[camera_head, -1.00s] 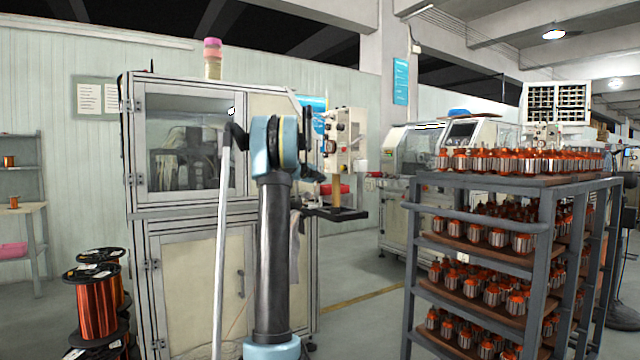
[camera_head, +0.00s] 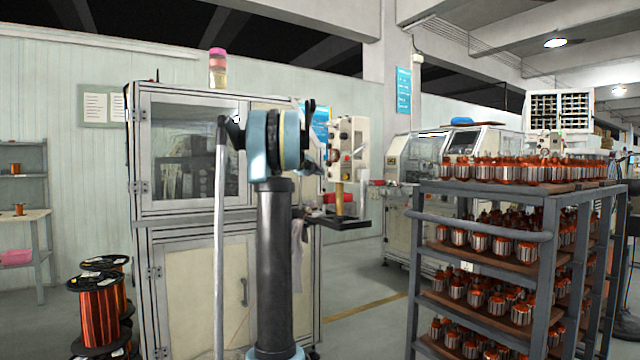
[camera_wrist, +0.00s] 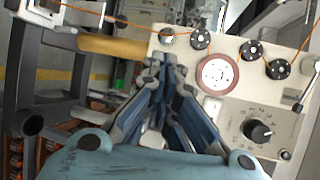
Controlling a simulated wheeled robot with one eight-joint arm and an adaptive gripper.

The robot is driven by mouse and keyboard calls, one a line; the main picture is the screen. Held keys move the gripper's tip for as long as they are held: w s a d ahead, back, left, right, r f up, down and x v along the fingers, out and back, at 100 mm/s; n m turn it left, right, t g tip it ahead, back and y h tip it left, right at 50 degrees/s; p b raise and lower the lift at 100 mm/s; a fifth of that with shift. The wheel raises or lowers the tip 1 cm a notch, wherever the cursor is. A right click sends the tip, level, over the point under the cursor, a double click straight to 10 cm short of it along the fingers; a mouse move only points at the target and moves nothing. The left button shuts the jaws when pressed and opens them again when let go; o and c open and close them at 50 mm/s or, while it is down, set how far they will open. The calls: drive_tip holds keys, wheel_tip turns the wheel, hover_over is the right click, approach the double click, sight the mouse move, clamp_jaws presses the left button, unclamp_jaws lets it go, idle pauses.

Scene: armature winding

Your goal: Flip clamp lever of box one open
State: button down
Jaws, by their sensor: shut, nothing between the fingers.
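A pale tensioner box (camera_wrist: 222,95) fills the upper right of the wrist view, with pulleys, a red-rimmed disc (camera_wrist: 217,73) and a black dial (camera_wrist: 257,132). A thin metal lever (camera_wrist: 306,88) with a dark ball end shows at the right edge; I cannot tell if it is the clamp lever of box one. In the head view a pale box (camera_head: 347,150) stands right of my arm. My gripper (camera_wrist: 167,62) is shut and empty, in front of the box's left part in the wrist view. The head view does not show the fingers clearly.
Copper wire runs over the pulleys (camera_wrist: 200,38). A tan cylinder (camera_wrist: 108,45) lies left of the box. A rack (camera_head: 480,228) of armatures stands at right. A cabinet machine (camera_head: 190,225) stands behind my arm, with wire spools (camera_head: 98,308) at left.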

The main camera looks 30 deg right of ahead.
drive_tip(key=shift+s+a+r, duration=0.75)
drive_tip(key=shift+a+r, duration=0.05)
drive_tip(key=shift+r, duration=0.2)
